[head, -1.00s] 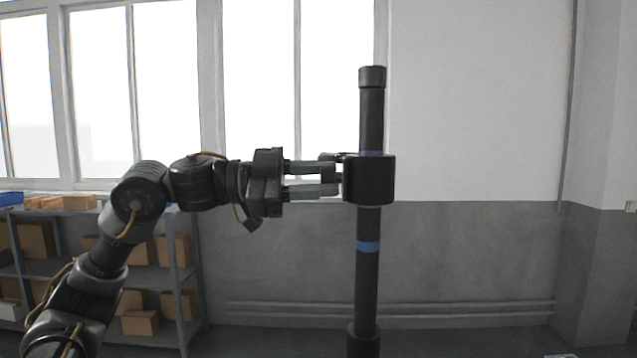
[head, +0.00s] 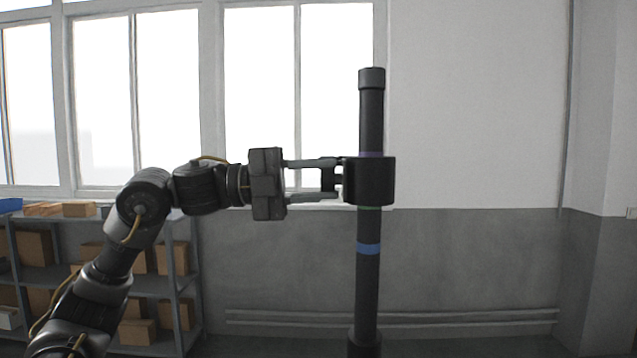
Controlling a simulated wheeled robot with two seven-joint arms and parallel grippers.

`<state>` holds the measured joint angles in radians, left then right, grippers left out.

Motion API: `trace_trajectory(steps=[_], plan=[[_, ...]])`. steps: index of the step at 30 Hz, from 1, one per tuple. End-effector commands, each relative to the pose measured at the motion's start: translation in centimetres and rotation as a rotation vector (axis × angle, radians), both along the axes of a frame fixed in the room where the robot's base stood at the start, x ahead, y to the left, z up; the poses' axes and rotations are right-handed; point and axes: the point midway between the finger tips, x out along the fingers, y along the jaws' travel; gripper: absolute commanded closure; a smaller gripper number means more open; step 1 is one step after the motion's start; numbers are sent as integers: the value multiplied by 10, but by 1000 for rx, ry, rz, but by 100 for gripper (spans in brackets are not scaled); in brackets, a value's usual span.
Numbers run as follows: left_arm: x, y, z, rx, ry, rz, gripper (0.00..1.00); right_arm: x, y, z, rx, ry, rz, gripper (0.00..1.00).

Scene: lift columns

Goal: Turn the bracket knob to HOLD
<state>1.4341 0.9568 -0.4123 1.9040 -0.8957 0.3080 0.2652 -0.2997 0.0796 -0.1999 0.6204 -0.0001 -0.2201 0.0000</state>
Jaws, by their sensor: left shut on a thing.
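A dark bracket (head: 371,181) sits around the upright black column (head: 369,290), between a purple band (head: 370,154) above and a green band (head: 368,208) just below it. A blue band (head: 368,249) is lower on the column. A small dark knob (head: 340,180) sticks out from the bracket's left side. My left gripper (head: 330,179) reaches in level from the left and is shut on the knob, one finger above and one below. Any HOLD mark is too small or hidden to read. My right gripper is not in view.
Grey shelves (head: 150,284) with several cardboard boxes stand at the lower left behind my arm. Windows and a grey-white wall (head: 480,120) are behind the column. The space right of the column is clear.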

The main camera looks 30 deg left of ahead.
Motion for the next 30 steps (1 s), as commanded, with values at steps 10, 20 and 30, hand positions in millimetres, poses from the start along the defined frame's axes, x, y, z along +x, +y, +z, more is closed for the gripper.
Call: trace_trajectory(steps=[10, 20, 30], plan=[[0, 1, 2, 65, -144, 1, 89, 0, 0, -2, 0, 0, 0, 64], [0, 1, 2, 81, -180, 0, 89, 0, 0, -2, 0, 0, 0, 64], [0, 1, 3, 81, -180, 1, 60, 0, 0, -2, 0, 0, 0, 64]])
